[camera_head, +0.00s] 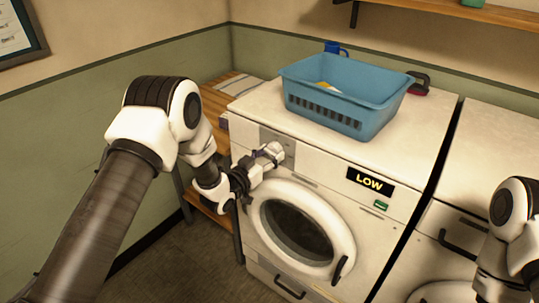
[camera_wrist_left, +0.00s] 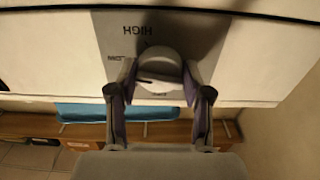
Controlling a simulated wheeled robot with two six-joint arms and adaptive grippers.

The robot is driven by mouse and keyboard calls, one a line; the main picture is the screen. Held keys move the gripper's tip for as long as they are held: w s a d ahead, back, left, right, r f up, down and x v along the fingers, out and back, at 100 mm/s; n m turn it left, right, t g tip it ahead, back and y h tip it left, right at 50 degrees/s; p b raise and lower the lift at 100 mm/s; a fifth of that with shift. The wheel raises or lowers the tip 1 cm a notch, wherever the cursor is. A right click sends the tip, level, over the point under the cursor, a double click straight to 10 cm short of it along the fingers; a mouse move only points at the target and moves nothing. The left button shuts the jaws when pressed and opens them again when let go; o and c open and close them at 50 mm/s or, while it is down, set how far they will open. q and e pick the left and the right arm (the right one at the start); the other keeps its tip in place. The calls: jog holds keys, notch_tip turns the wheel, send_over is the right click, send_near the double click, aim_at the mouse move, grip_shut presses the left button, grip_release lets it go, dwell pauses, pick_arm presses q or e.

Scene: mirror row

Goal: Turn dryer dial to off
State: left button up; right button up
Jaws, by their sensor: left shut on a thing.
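The white dryer (camera_head: 335,170) stands in the middle of the head view, with its round door (camera_head: 300,222) shut. Its display (camera_head: 370,182) reads LOW. The round pale dial (camera_wrist_left: 160,66) sits on a grey panel at the dryer's upper left front. HIGH and LOW markings show upside down beside it in the left wrist view; a third marking is too small to read. My left gripper (camera_head: 266,160) is at the panel, shut on the dial, with one finger on each side (camera_wrist_left: 160,88). My right forearm (camera_head: 512,235) shows at the right edge; its gripper is out of frame.
A blue basket (camera_head: 345,90) stands on the dryer, with a blue cup (camera_head: 334,48) behind it and a dark red item (camera_head: 420,84) beside it. A wooden bench (camera_head: 218,100) is at the left. Another white machine (camera_head: 495,150) stands at the right.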

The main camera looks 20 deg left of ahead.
pick_arm(q)
jog(key=shift+n, duration=0.4)
jog(key=n+b, duration=0.1)
jog(key=n, duration=0.1)
jog(key=shift+n+b, duration=0.4)
jog(key=n+b, duration=0.1)
jog(key=n, duration=0.4)
jog(key=shift+d+b, duration=0.1)
jog(key=shift+b, duration=0.2)
jog(key=n, duration=0.5)
jog(key=shift+r+n+b, duration=0.15)
jog(key=shift+n+b, duration=0.25)
jog(key=n, duration=0.5)
jog(key=shift+r+n, duration=0.1)
jog(key=shift+n, duration=0.2)
jog(key=o, duration=1.2)
jog(key=shift+c, duration=0.2)
jog(key=shift+s, duration=0.1)
